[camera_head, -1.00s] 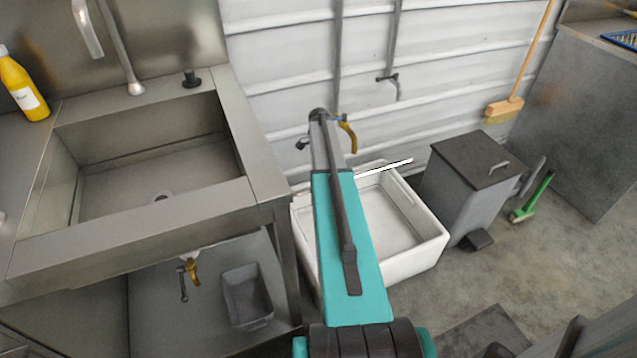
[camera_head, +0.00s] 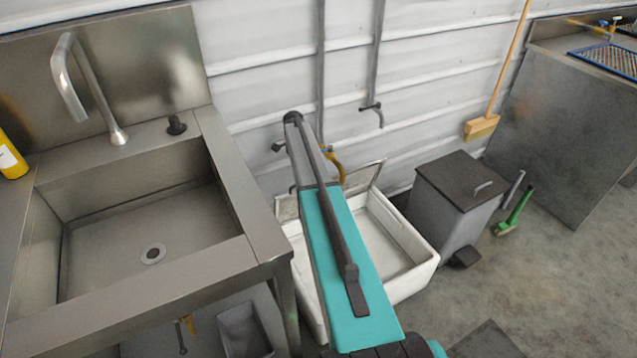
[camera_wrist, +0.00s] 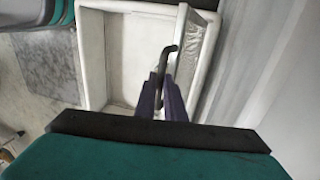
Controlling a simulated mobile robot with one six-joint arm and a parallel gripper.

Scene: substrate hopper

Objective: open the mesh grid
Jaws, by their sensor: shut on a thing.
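The mesh grid (camera_head: 368,174) is a pale-framed panel that stands tilted up at the wall side of a white tub (camera_head: 413,244) in the head view. In the wrist view the mesh grid (camera_wrist: 205,24) shows steeply tilted at the right of the tub, with a bent dark handle (camera_wrist: 163,58). My gripper (camera_wrist: 164,98) has purple fingers shut on this handle. In the head view my arm hides the gripper and part of the grid. The tub's bare pale floor shows beside the raised grid.
A steel sink (camera_head: 262,250) stands close on the left. A grey pedal bin (camera_head: 440,215) is right of the tub, with a green brush (camera_head: 514,213) beyond. A broom (camera_head: 483,125) leans on the corrugated wall behind. Some floor is clear in front of the bin.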

